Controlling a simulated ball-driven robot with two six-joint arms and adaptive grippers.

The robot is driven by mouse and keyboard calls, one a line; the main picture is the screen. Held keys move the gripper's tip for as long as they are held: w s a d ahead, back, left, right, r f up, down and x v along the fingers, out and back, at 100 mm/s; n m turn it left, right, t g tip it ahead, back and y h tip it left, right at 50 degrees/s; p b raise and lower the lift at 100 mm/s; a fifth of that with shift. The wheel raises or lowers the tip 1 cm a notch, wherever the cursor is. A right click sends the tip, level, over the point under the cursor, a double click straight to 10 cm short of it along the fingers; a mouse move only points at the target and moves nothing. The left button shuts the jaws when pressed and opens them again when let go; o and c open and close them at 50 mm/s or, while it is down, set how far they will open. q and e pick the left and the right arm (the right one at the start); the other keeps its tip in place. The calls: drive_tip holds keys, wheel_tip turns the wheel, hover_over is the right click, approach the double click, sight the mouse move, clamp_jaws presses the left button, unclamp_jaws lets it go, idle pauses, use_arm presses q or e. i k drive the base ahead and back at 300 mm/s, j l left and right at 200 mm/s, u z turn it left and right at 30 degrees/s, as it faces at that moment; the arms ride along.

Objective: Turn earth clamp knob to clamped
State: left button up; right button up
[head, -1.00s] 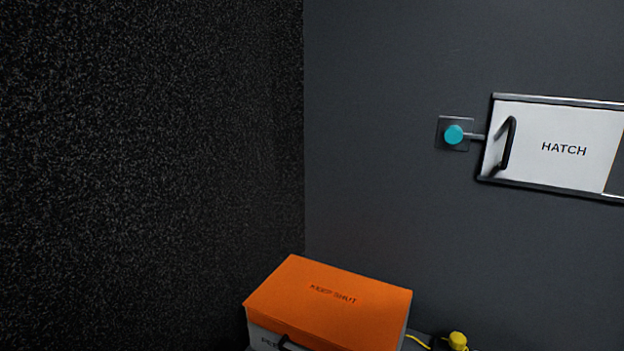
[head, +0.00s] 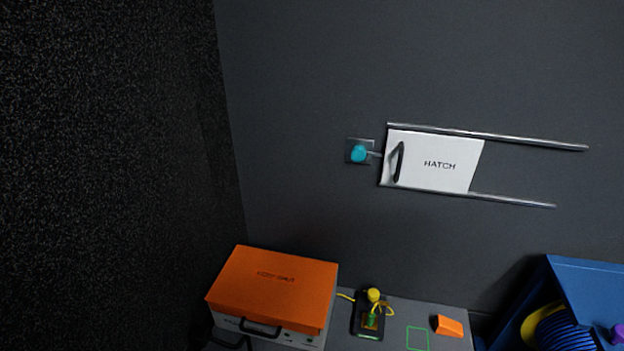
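In the head view a yellow knob (head: 373,295) sits on a small dark unit (head: 366,325) on the grey bench top. A yellow cable is attached beside it, and a green part shows on the unit's front. I cannot read any marking around the knob, so its setting is unclear. A teal knob (head: 358,154) is on a square plate on the wall, left of the white hatch (head: 440,163). No label shows that tells which knob is the earth clamp. Neither of my grippers is in view.
An orange-lidded case (head: 272,288) with a dark handle stands left of the dark unit. An orange block (head: 447,326) and a green outline (head: 417,339) are on the bench (head: 400,305) to the right. A blue housing (head: 590,280) with a blue coil stands at far right.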

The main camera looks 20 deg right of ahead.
sight(373, 294)
drive_tip(key=k+z, duration=0.1)
drive_tip(key=z, duration=0.9)
